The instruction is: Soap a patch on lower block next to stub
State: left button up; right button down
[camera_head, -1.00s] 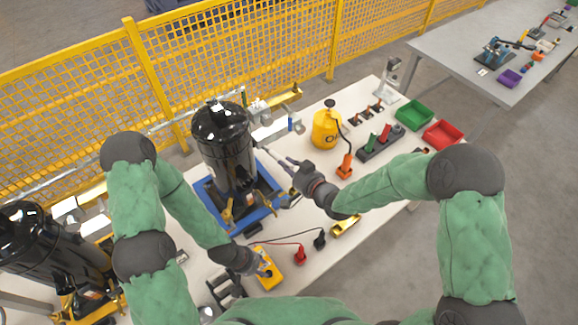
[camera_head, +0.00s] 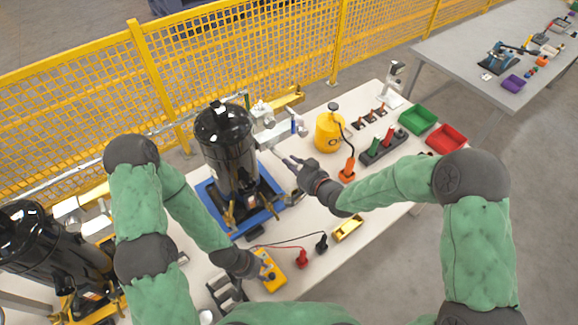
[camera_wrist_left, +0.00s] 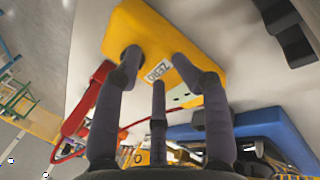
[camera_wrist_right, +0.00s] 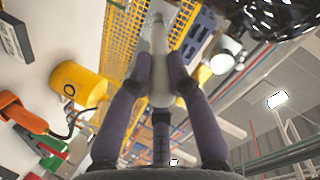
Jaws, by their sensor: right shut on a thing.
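The black compressor tank (camera_head: 226,150) stands upright on a blue base (camera_head: 268,207). Grey metal fittings (camera_head: 270,134) stick out behind its right side; I cannot tell which are the lower block and the stub. My right gripper (camera_head: 287,161) is right of the tank, in front of these fittings. It is shut on a slim pale tool (camera_wrist_right: 160,62), which points away from it in the right wrist view; its tip looks apart from the fittings. My left gripper (camera_wrist_left: 156,60) is open at the yellow meter (camera_wrist_left: 195,35), with its fingers apart over the meter's face.
A yellow sprayer (camera_head: 328,133) with a hose stands right of my right gripper. Green (camera_head: 418,119) and red (camera_head: 446,138) bins are farther right. Red and black leads lie on the table's front. A yellow mesh fence (camera_head: 230,45) runs behind the table.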

pick_arm(q)
jog(key=shift+f, duration=0.4)
pick_arm(e)
jog(key=shift+w+d, duration=0.75)
jog(key=shift+d, duration=0.35)
pick_arm(q)
jog(key=shift+b, duration=0.35)
jog(key=shift+d+f+b, duration=0.1)
jog(key=shift+f+b, duration=0.3)
jog(key=shift+f, duration=0.1)
pick_arm(e)
jog(key=s+a, duration=0.2)
jog(key=a, duration=0.1)
jog(key=shift+s+a, duration=0.1)
jog(key=shift+s, duration=0.15)
jog(key=shift+s+d, duration=0.9)
jog(key=shift+s, duration=0.3)
jog(key=shift+s+d, duration=0.85)
jog(key=shift+s, duration=0.3)
jog(key=shift+d, duration=0.1)
